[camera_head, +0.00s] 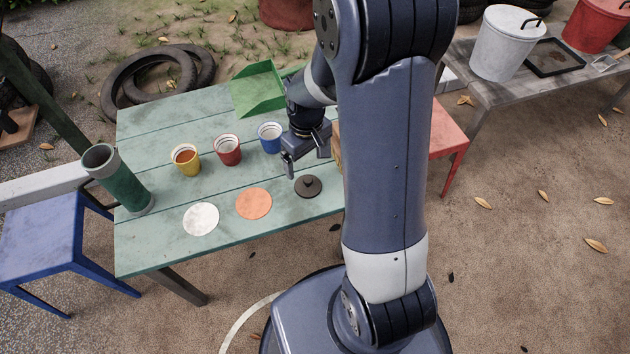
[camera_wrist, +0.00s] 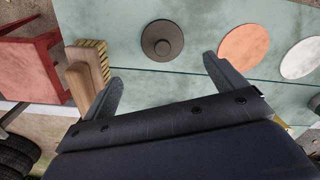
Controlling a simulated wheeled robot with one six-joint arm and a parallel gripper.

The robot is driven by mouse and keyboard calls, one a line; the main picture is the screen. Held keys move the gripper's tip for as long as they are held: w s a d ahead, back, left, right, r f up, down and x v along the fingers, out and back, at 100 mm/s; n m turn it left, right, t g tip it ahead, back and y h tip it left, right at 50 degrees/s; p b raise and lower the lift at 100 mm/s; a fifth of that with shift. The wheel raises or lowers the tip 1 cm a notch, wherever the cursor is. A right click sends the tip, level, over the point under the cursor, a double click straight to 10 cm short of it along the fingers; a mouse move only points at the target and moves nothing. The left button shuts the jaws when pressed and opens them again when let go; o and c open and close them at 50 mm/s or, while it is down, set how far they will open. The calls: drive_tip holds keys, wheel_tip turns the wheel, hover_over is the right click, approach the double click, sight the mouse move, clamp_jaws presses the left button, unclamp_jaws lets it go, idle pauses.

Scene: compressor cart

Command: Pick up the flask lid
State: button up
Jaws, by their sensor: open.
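The flask lid (camera_head: 308,186), a dark brown disc with a raised round knob, lies flat on the green plank table. In the wrist view the lid (camera_wrist: 162,41) shows beyond the fingertips, roughly centred between them. My gripper (camera_head: 306,158) is open and empty, above the table on the far side of the lid and apart from it. Both fingers of my gripper (camera_wrist: 162,72) show in the wrist view with nothing between them. The open green flask (camera_head: 121,182) stands upright at the table's left end.
An orange disc (camera_head: 253,203) and a white disc (camera_head: 201,219) lie left of the lid. Yellow (camera_head: 186,160), red (camera_head: 227,151) and blue (camera_head: 269,138) cups stand behind them. A wooden brush (camera_wrist: 87,75) is close to the left finger in the wrist view. A green dustpan-like tray (camera_head: 257,89) lies behind.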

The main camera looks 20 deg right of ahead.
sight(308, 180)
drive_tip(key=f, duration=0.3)
drive_tip(key=f+b, duration=0.1)
drive_tip(key=f, duration=0.2)
drive_tip(key=f+b, duration=0.1)
drive_tip(key=f, duration=0.1)
drive_tip(key=shift+s+a+f, duration=0.2)
drive_tip(key=shift+s+f, duration=0.1)
drive_tip(key=shift+f, duration=0.1)
drive_tip(key=shift+c, duration=0.3)
drive_tip(key=c, duration=1)
